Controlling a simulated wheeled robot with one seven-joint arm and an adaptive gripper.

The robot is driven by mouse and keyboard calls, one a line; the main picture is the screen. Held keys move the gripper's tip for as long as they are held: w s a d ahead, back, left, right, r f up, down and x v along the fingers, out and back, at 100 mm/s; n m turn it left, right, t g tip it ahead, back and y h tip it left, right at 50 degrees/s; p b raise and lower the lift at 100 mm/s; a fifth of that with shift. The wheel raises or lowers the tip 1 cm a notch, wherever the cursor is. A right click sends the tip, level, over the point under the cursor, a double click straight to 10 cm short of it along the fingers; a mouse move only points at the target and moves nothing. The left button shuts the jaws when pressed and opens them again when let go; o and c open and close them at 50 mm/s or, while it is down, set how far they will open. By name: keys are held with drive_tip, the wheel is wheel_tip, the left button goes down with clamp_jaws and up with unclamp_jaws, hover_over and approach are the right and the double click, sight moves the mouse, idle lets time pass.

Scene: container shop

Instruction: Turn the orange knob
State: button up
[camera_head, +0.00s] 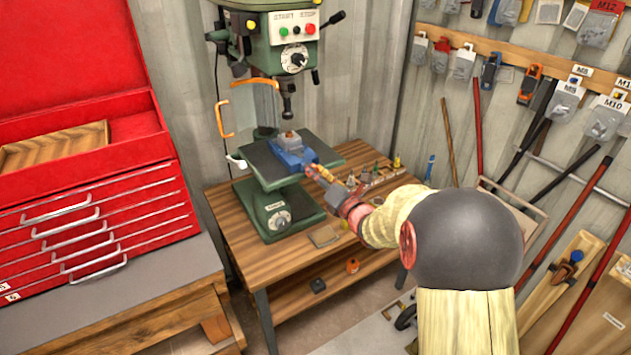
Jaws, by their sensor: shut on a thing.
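A green drill press (291,48) stands on a wooden workbench (240,250). A blue vise (294,156) with a grey block on top sits on the press's dark table. A small orange part, which looks like the orange knob (312,169), shows at the vise's right front end. My gripper (315,173) reaches in from the right and is shut on it. The fingers are small here and hide much of the knob, so its turn angle cannot be told.
Orange guard bars (225,119) stick out left of the press. Small parts (372,174) stand on the bench right of the vise, near my arm. A red tool chest (90,190) fills the left. Long tools lean against the right wall.

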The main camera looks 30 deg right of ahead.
drive_tip(key=m, duration=1.6)
drive_tip(key=m+b, duration=0.1)
drive_tip(key=m, duration=0.7)
drive_tip(key=shift+f, duration=0.35)
drive_tip(key=shift+m, duration=0.4)
drive_tip(key=o, duration=1.2)
drive_tip(key=shift+c, duration=0.2)
